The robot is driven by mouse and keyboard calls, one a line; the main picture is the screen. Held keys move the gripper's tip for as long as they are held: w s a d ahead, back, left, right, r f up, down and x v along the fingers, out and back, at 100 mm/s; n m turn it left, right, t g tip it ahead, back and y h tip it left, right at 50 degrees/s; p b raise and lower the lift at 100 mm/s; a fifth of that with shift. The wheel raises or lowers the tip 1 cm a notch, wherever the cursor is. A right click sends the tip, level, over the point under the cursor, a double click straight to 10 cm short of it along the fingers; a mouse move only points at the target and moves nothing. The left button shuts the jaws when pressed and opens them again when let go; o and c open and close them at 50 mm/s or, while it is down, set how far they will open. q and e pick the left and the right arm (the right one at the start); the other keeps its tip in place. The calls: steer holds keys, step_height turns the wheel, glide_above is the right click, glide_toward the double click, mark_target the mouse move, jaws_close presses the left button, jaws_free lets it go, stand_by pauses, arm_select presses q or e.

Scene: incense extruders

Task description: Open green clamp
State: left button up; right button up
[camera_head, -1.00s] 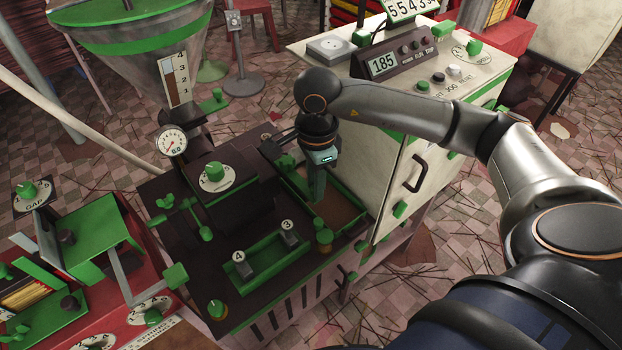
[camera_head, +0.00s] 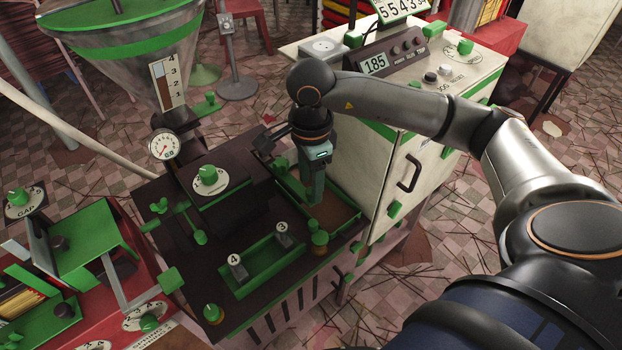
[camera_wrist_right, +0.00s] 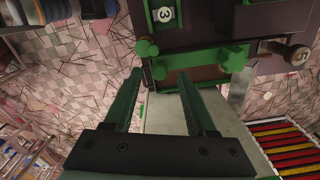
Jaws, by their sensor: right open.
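My right gripper (camera_head: 313,188) points down over the right part of the dark machine, above a green-walled brown tray (camera_head: 343,212). In the right wrist view its two dark green fingers (camera_wrist_right: 160,82) are spread apart with nothing held between them. Just beyond the fingertips lies a green knobbed bar (camera_wrist_right: 200,58) along the tray's edge, apparently the clamp, though I cannot tell surely which green part it is. In the head view a green and brass knob (camera_head: 318,241) stands at the tray's near corner. My left gripper is out of view.
A cream cabinet (camera_head: 362,165) stands close right of the gripper. A green trough with numbered blocks (camera_head: 283,238) lies in front. A dial knob (camera_head: 208,175), a gauge (camera_head: 164,146) and a hopper (camera_head: 125,50) stand to the left.

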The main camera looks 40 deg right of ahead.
step_height(320, 180, up, 11)
stand_by(0.3)
steer(key=shift+s+f, duration=0.1)
steer(key=shift+s, duration=0.05)
stand_by(0.4)
